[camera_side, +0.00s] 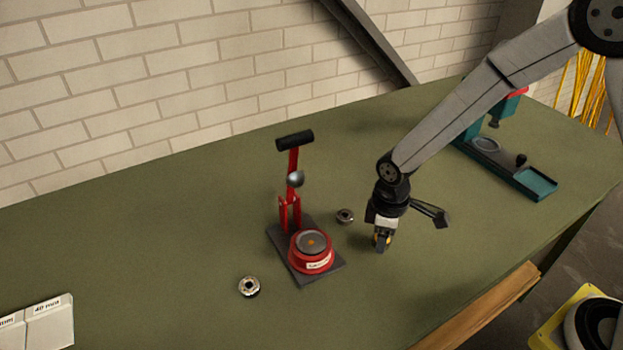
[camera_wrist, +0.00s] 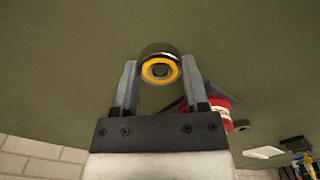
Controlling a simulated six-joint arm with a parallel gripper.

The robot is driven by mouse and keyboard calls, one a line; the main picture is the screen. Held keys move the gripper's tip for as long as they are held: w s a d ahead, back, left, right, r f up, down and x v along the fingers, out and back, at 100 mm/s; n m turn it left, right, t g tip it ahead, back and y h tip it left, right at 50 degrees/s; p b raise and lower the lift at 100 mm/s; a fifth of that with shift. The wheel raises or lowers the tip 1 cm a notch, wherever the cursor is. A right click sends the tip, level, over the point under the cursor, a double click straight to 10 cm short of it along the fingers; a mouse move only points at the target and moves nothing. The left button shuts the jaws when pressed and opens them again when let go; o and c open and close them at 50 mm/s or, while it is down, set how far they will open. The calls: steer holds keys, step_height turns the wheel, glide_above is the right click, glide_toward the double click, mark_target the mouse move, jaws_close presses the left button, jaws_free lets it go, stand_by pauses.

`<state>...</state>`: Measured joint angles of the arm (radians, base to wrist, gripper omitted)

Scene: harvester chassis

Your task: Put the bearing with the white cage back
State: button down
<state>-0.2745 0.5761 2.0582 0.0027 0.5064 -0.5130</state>
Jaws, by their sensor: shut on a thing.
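My gripper (camera_side: 381,240) is shut on a bearing with an orange-yellow ring (camera_wrist: 158,50); the wrist view shows it between the two fingertips. In the side view the held bearing is dark and mostly covered by the fingers, over the right part of the green table. A metal-coloured bearing (camera_side: 249,287) lies on the table at front left; its face looks pale around a dark middle. Another bearing (camera_side: 345,216) lies just left of my gripper. Cage colours of these two are too small to tell surely.
A red press with a round red base (camera_side: 311,262) stands on a dark plate between the loose bearings. A teal press (camera_side: 520,175) stands at the back right. White labelled blocks (camera_side: 45,322) sit at the front left.

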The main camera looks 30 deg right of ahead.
steer(key=shift+f, duration=0.85)
steer(key=shift+f, duration=0.2)
steer(key=shift+c, duration=0.5)
jaws_free()
steer(key=shift+r, duration=0.15)
step_height(320, 180, up, 12)
steer(key=shift+d, duration=0.1)
stand_by(0.4)
steer(key=s+d+f+m+t, duration=0.1)
steer(key=s+d+m+t, duration=0.1)
steer(key=s+d+m, duration=0.7)
steer(key=shift+s+d+f+t, duration=0.15)
steer(key=shift+d+f+t, duration=0.15)
steer(key=shift+d, duration=0.4)
